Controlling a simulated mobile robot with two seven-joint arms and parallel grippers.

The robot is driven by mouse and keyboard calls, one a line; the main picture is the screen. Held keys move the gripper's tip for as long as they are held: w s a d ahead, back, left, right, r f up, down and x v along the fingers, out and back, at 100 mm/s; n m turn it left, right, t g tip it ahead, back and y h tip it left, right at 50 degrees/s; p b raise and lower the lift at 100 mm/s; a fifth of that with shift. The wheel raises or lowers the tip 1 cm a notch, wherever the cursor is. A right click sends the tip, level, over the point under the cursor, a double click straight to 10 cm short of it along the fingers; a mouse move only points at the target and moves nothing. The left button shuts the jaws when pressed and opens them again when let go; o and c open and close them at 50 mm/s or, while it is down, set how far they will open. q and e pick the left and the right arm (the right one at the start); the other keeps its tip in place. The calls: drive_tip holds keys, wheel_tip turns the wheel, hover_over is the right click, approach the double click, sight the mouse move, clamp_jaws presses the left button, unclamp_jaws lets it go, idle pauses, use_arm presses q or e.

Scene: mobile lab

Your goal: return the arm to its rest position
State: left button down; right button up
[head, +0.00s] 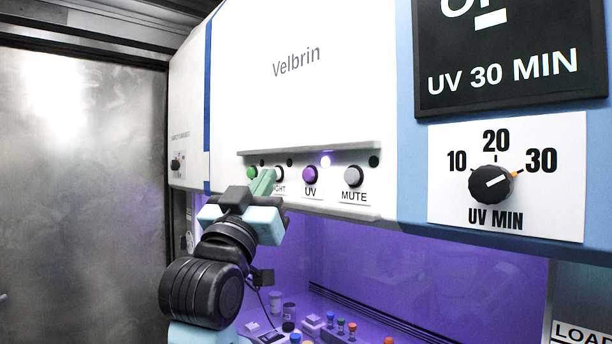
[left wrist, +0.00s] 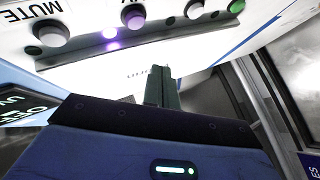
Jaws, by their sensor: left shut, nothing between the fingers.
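My left gripper (head: 264,182) is raised in front of the cabinet's button panel in the head view, with its green fingers shut and empty. The fingers overlap the panel near the green button (head: 252,172) and partly cover the LIGHT label. In the left wrist view the shut fingers (left wrist: 162,88) point away from the camera, below the row of buttons in that upside-down picture. I cannot tell whether the fingertips touch the panel. My right gripper is in neither view.
The purple UV button (head: 310,175) has a lit lamp (head: 325,160) above it. The grey MUTE button (head: 353,176) is to its right. The UV timer knob (head: 491,183) is at the right. Behind the purple-lit glass (head: 430,285) are several small vials. A metal wall (head: 80,190) is at the left.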

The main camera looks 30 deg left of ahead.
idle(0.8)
use_arm(q)
drive_tip(key=w+d+f+m+g+h, duration=0.15)
drive_tip(key=w+f, duration=0.25)
drive_tip(key=f, duration=0.8)
drive_tip(key=w+d+f+m+g+h, duration=0.1)
drive_tip(key=w+f+g, duration=0.2)
drive_tip(key=f, duration=0.9)
wheel_tip(320, 180, down, 21)
drive_tip(key=s+d+g+h, duration=0.1)
drive_tip(key=s+d+g, duration=0.1)
drive_tip(key=s+g, duration=0.15)
drive_tip(key=s+d+f+g+h, duration=0.1)
drive_tip(key=s+d+f+g, duration=0.1)
drive_tip(key=s+f, duration=1.2)
drive_tip(key=s+d+f+m+g+h, duration=0.1)
drive_tip(key=s+f+g, duration=0.4)
drive_tip(key=s+f, duration=0.9)
wheel_tip(320, 180, down, 3)
drive_tip(key=shift+s+d+r, duration=0.2)
drive_tip(key=shift+s+d, duration=0.1)
drive_tip(key=shift+d, duration=0.6)
drive_tip(key=shift+m, duration=0.25)
